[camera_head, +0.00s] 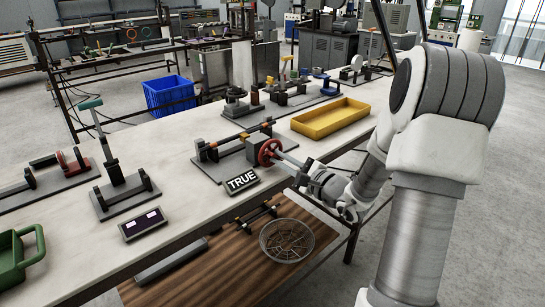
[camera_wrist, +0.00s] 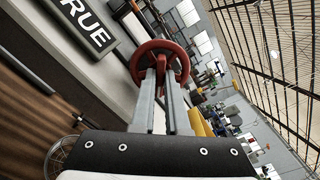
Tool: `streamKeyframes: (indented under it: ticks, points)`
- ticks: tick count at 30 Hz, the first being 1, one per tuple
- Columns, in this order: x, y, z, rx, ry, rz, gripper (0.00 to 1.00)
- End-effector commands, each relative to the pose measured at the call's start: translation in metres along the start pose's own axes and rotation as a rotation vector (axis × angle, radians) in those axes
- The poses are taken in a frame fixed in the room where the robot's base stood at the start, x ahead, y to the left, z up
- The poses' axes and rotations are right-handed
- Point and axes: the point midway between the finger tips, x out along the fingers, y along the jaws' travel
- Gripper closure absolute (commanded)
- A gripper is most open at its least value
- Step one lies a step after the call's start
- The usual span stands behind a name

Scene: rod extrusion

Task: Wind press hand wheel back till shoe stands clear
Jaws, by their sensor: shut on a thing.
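The press (camera_head: 232,148) stands on the white bench, a grey base with a dark block and a rod along it. Its red hand wheel (camera_head: 269,152) faces my arm, on the right end of the press. My gripper (camera_head: 279,156) reaches in level from the right, its fingertips at the wheel. In the wrist view the red wheel (camera_wrist: 160,47) stands straight ahead, with the two fingers of my gripper (camera_wrist: 162,62) shut on its middle part. The exact contact is small and partly hidden by the fingers. The shoe cannot be made out clearly in either view.
A "TRUE" sign (camera_head: 242,181) lies just in front of the press, close below my gripper. A yellow tray (camera_head: 332,128) sits behind to the right. A wire bowl (camera_head: 287,240) rests on the lower wooden shelf. Other bench fixtures stand left and behind.

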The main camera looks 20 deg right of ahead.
Motion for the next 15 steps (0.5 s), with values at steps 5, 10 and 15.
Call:
streamKeyframes:
  ticks: [5, 10, 15]
  points:
    - [0.0003, 0.0022, -0.0016, -0.058, -0.001, -0.001, 1.0]
    - [0.0002, 0.0019, -0.0017, -0.111, -0.001, -0.002, 1.0]
    - [0.0001, 0.0004, -0.0007, -0.149, 0.0, -0.002, 1.0]
